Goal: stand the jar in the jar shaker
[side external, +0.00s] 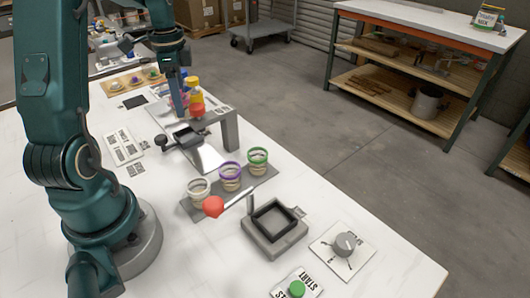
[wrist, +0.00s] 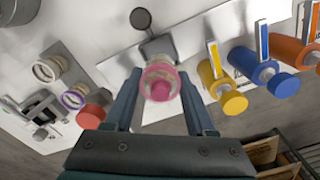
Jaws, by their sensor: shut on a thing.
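In the wrist view my gripper (wrist: 160,100) is shut on a clear jar (wrist: 160,72) with a pink rim. A pink shape shows in or through it. In the side view my gripper (side external: 181,108) is at the grey dispensing stand; the jar cannot be made out clearly there. The jar shaker (side external: 275,238) is a grey block with a dark square opening near the table's front, well away from my gripper. Its opening looks empty. A lever with a red ball (side external: 214,206) stands at its left. The shaker also shows in the wrist view (wrist: 42,115).
Jars with white (side external: 199,189), purple (side external: 230,176) and green (side external: 257,161) rims stand on a grey strip between the stand (side external: 229,132) and the shaker. A dial (side external: 345,244) and a green button (side external: 297,288) lie at the front. Yellow (wrist: 226,95), blue (wrist: 275,80) and orange canisters line the wrist view's right.

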